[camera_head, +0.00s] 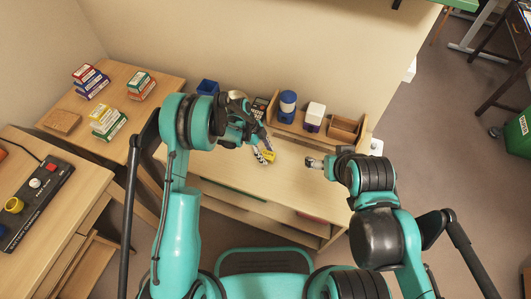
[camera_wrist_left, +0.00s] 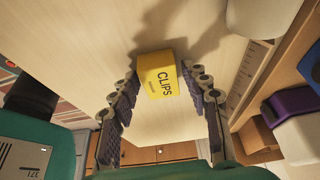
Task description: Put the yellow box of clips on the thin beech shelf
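The yellow box of clips (camera_head: 269,156) is at the desk's middle, by the fingertips of my left gripper (camera_head: 260,150). In the left wrist view the box (camera_wrist_left: 160,75), lettered CLIPS, lies between the two spread fingers (camera_wrist_left: 160,85). My right gripper (camera_head: 312,162) hangs to the right of the box, small and with no clear finger gap. A pale wooden shelf unit (camera_head: 270,121) stands along the desk's back; I cannot tell whether this is the thin beech shelf.
The shelf unit holds a blue-and-white container (camera_head: 287,104), a white-and-blue one (camera_head: 314,116) and an open brown box (camera_head: 345,129). The desk front (camera_head: 255,190) is clear.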

